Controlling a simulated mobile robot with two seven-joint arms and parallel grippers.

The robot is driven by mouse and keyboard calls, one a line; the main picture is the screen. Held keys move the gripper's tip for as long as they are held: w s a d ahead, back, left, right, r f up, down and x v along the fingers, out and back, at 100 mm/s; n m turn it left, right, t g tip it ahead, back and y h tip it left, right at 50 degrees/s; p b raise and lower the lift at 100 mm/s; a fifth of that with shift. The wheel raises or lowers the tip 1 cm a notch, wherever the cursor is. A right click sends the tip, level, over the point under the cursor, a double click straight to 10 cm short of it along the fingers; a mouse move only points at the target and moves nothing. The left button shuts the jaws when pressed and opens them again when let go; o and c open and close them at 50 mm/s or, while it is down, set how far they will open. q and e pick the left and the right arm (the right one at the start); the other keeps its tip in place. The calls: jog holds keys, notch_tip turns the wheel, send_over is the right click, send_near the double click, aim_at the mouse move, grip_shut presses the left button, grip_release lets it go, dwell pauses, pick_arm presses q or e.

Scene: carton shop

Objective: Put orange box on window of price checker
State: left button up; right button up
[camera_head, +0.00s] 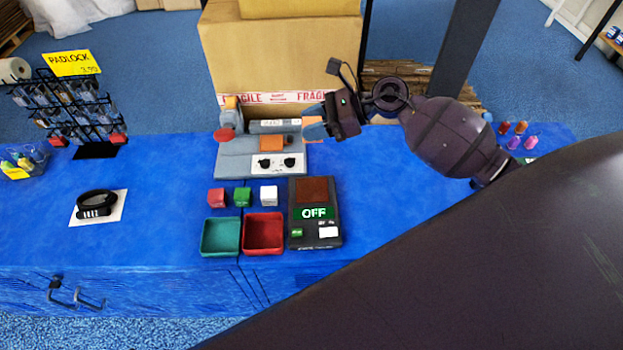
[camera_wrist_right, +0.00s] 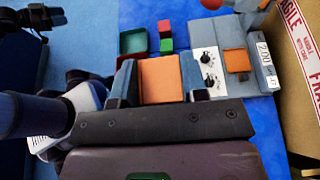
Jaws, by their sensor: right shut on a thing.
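The orange box (camera_wrist_right: 160,80) is between the two fingers of my right gripper in the right wrist view. In the head view my right gripper (camera_head: 314,120) is above the right end of the grey machine, behind the price checker; its fingers mostly hide the box there. The price checker (camera_head: 333,242) is a dark upright-facing panel lying on the blue counter. Its brown-red window (camera_head: 314,190) is bare, above a green display reading OFF, with a green and a white button below. My left gripper does not show in the head view.
The grey machine (camera_head: 235,165) has two knobs and its own orange square (camera_head: 270,142). Red, green and white cubes stand before it. A green tray (camera_head: 221,237) and red tray (camera_head: 263,233) sit left of the checker. A large carton (camera_head: 280,60) stands behind.

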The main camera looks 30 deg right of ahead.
jog(key=shift+w+f, duration=0.1)
jog(key=shift+f, duration=0.1)
jog(key=b, duration=0.1)
send_over(312, 190)
notch_tip(312, 190, down, 14)
jog(key=shift+f, duration=0.2)
jog(key=shift+f+b, duration=0.5)
jog(key=shift+f, duration=2.05)
jog(key=shift+f, duration=0.15)
jog(key=o, duration=0.6)
jog(key=shift+c, duration=0.2)
jog(key=o, duration=0.4)
jog(key=shift+o, duration=0.2)
